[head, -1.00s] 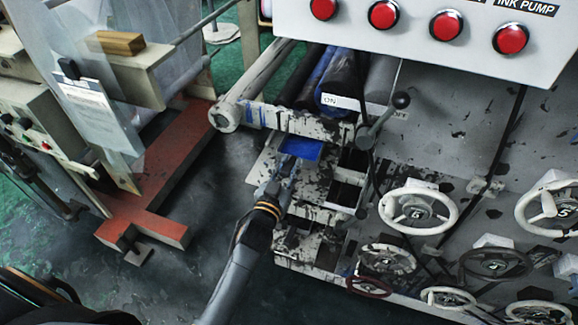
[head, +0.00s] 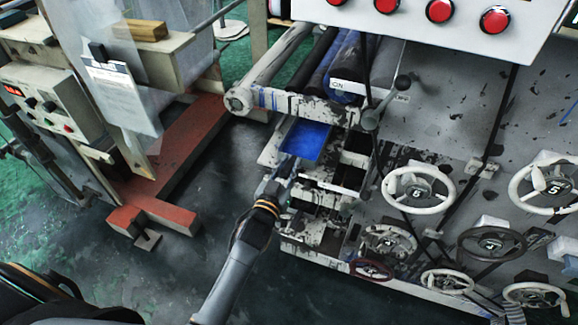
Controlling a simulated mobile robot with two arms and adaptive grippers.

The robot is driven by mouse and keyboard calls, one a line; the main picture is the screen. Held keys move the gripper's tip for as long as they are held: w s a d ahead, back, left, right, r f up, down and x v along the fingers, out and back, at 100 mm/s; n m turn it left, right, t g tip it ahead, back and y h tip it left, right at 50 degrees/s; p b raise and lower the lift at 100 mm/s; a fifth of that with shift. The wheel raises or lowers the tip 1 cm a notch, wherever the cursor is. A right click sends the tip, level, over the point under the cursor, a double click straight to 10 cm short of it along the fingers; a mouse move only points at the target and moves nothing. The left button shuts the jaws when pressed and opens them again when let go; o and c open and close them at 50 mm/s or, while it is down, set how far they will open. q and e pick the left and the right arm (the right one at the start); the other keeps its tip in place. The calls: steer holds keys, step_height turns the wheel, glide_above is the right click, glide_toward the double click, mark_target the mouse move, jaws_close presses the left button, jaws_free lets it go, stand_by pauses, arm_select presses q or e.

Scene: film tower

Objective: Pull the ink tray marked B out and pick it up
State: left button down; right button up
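The ink tray (head: 306,140), with a bright blue inside, sticks out of the front of the machine below the rollers. No letter B can be read on it. My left gripper (head: 287,168) is at the tray's near end and appears shut on its front edge; the fingertips are small and partly hidden. The tray's back end is still under the roller frame. My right gripper is not in view.
Ink-stained rollers (head: 275,72) lie just above the tray. A lever with a black knob (head: 385,105) and several white handwheels (head: 419,187) are to the right. A red steel beam (head: 185,150) stands left. The dark floor between is clear.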

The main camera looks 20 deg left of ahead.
arm_select(q)
steer(key=c, duration=1.1)
jaws_free()
steer(key=shift+o, duration=0.2)
steer(key=s, duration=1.2)
steer(key=shift+a, duration=0.25)
steer(key=shift+f, duration=0.1)
